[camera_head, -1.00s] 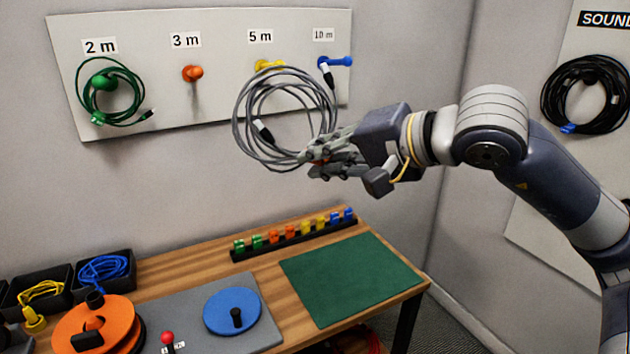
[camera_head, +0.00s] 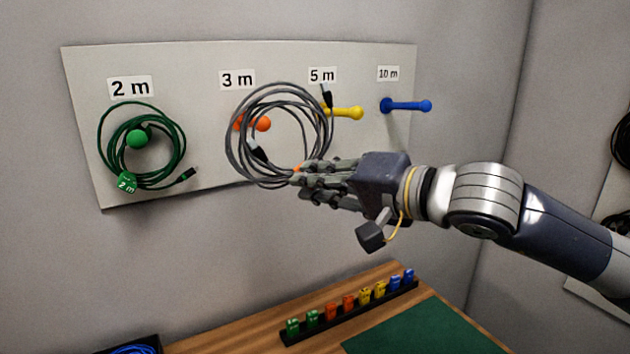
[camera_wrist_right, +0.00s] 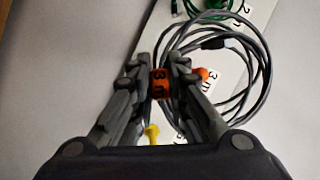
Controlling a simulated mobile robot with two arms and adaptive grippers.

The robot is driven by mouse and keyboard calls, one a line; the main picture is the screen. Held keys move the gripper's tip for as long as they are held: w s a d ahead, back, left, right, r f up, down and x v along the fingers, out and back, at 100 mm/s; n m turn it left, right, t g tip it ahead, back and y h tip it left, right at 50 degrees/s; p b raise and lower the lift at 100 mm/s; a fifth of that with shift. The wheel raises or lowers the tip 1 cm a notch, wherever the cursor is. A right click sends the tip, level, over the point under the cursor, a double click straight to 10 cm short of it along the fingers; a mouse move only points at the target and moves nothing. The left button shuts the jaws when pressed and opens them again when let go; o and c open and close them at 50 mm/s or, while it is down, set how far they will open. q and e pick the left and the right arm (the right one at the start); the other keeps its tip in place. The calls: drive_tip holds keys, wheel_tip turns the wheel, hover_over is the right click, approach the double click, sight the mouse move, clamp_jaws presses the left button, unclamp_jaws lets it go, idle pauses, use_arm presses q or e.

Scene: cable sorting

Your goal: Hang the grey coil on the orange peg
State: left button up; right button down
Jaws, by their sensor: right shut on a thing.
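The grey coil (camera_head: 232,150) hangs upright from my right gripper (camera_head: 298,175), which is shut on its lower right side. An orange "3 m" tag (camera_wrist_right: 160,83) shows between the fingers in the right wrist view. The orange peg (camera_head: 263,124) is on the wall board under the "3 m" label, and its round tip shows inside the coil's outline. It also shows in the right wrist view (camera_wrist_right: 203,74), close to a finger. I cannot tell whether the peg passes through the coil or the coil is in front of it. My left gripper is not in view.
The yellow peg (camera_head: 345,112) is just right of the coil, whose right edge overlaps its base. The blue peg (camera_head: 408,105) is bare. A green coil (camera_head: 107,150) hangs on the green peg (camera_head: 138,139). A rack of coloured tags (camera_head: 350,312) stands on the table below.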

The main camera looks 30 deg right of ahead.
drive_tip(key=shift+w+r+p, duration=0.1)
drive_tip(key=shift+w+p, duration=0.25)
drive_tip(key=shift+w, duration=0.05)
drive_tip(key=shift+w+f+p, duration=0.2)
drive_tip(key=shift+w+p, duration=0.35)
drive_tip(key=shift+w, duration=0.5)
drive_tip(key=w+f+p, duration=0.2)
drive_tip(key=w+p, duration=0.1)
drive_tip(key=w, duration=0.5)
drive_tip(key=w+f+p, duration=0.2)
drive_tip(key=w+p, duration=0.2)
drive_tip(key=w, duration=0.3)
drive_tip(key=shift+w+a+f, duration=0.3)
drive_tip(key=shift+w+f, duration=0.05)
drive_tip(key=shift+f, duration=0.05)
idle(0.3)
drive_tip(key=c, duration=1.5)
unclamp_jaws()
drive_tip(key=shift+s, duration=0.1)
